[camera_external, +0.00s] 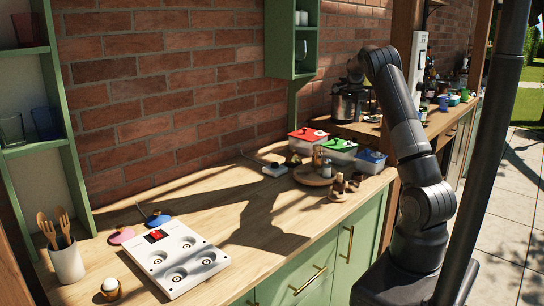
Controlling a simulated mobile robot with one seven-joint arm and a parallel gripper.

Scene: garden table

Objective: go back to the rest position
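My dark grey arm (403,122) rises from my base at the lower right. It bends at the elbow and reaches up to a top bend in front of the brick wall. Its far end turns down and away on the left side of that bend, near the silver pot behind. My gripper's fingers cannot be made out there, and I cannot see whether they hold anything. No part of the arm is seen touching the counter, and its shadow falls across the wood.
The wooden counter (255,211) has a clear middle. A white four-ring panel (176,262), a utensil cup (67,262) and an egg in a cup (110,288) stand left. Lidded boxes, red (307,143), green (339,150) and blue (371,161), stand right. A dark post (490,150) is near my arm.

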